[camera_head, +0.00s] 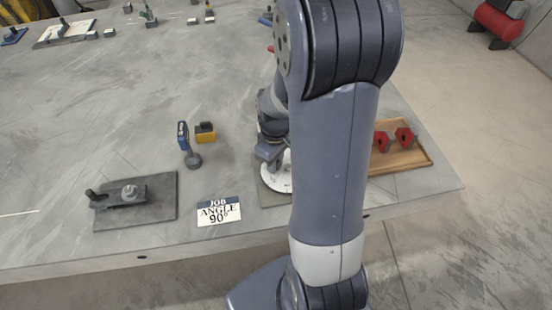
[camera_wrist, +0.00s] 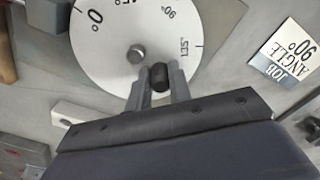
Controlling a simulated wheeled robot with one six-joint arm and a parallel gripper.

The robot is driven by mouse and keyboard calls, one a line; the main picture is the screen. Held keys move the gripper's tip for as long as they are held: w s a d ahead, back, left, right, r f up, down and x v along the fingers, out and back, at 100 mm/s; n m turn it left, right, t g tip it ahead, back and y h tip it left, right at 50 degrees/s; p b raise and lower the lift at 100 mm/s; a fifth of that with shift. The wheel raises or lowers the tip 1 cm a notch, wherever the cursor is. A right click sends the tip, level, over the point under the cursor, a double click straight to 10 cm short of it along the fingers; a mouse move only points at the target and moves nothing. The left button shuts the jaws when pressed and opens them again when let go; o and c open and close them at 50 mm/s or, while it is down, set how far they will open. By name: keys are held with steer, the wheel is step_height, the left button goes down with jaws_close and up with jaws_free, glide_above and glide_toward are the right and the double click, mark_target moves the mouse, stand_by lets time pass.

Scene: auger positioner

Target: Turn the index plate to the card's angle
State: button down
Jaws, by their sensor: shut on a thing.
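The index plate (camera_wrist: 100,55) is a white disc with black marks 0, 45 (partly cut off), 90 and 135; the arm partly hides it in the head view (camera_head: 277,184). A grey round bolt (camera_wrist: 136,53) stands at its middle. My gripper (camera_wrist: 158,86) is shut on a dark upright peg (camera_wrist: 159,76) near the plate's rim, by the 135 mark. The job card (camera_head: 219,211) reads "JOB ANGLE 90°"; it also shows in the wrist view (camera_wrist: 288,50). I cannot tell which angle the plate is set to.
A light bar (camera_wrist: 72,114) lies beside the plate's rim. A wooden tray (camera_head: 412,160) with red parts (camera_head: 383,141) is at the right. The table's middle is clear.

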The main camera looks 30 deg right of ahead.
steer(key=shift+s+a+n, duration=0.15)
steer(key=shift+s+n, duration=0.15)
steer(key=shift+n, duration=0.9)
steer(key=c, duration=1.3)
jaws_free()
step_height(320, 180, up, 11)
steer(key=shift+p, duration=0.45)
steer(key=shift+f, duration=0.2)
step_height(320, 180, down, 11)
steer(key=shift+r+b, duration=0.1)
steer(key=shift+b, duration=0.45)
steer(key=shift+r, duration=0.1)
